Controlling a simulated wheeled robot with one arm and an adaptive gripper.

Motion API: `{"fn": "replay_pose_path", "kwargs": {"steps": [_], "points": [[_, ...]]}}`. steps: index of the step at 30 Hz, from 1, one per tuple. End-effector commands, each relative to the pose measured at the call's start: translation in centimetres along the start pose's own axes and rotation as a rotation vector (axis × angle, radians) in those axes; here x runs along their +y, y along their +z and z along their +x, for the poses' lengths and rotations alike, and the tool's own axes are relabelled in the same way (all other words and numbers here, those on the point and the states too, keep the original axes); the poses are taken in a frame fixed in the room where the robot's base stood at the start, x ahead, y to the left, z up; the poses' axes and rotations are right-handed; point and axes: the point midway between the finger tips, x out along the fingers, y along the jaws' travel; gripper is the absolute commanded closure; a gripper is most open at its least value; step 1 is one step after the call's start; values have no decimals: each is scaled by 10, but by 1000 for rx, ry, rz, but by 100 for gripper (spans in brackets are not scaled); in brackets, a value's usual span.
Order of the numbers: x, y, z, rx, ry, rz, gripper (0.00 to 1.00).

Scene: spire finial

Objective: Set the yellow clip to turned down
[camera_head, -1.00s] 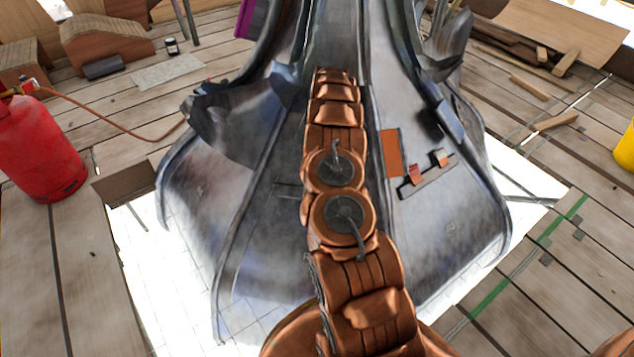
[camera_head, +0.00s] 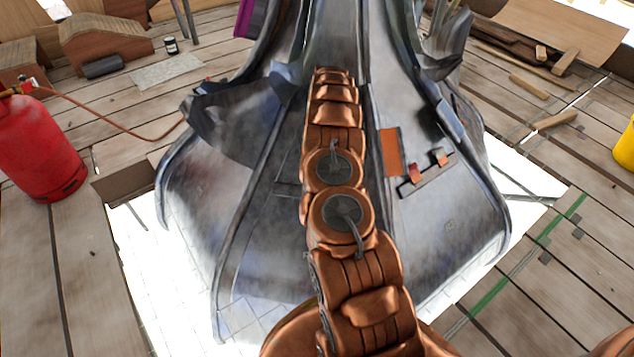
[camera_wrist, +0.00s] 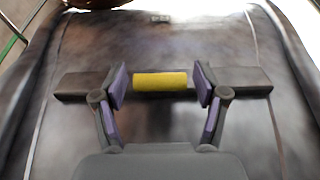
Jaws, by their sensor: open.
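The yellow clip (camera_wrist: 160,81) shows in the wrist view as a short yellow bar lying crosswise in front of a dark strip on the grey metal. My gripper (camera_wrist: 160,86) is open, with one purple-padded finger at each end of the clip. The clip lies between the fingertips, with a small gap showing at each side. I cannot tell from this view how far the clip is turned. In the head view my arm hides the clip and the gripper.
The dark strip (camera_wrist: 80,86) runs out past both fingers. In the head view, the grey metal spire base (camera_head: 255,240) fills the middle. A bar with red and orange clips (camera_head: 425,178) sits right of my arm. A red gas cylinder (camera_head: 40,150) stands at left.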

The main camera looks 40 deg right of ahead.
Motion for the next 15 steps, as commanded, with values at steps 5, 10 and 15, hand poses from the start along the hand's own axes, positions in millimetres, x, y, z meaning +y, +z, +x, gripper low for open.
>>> {"fn": "replay_pose_path", "kwargs": {"steps": [5, 10, 15], "points": [[0, 0, 0, 0, 0, 0, 28], [0, 5, -6, 0, 0, -1, 28], [0, 17, -21, -2, 0, -1, 28]]}}
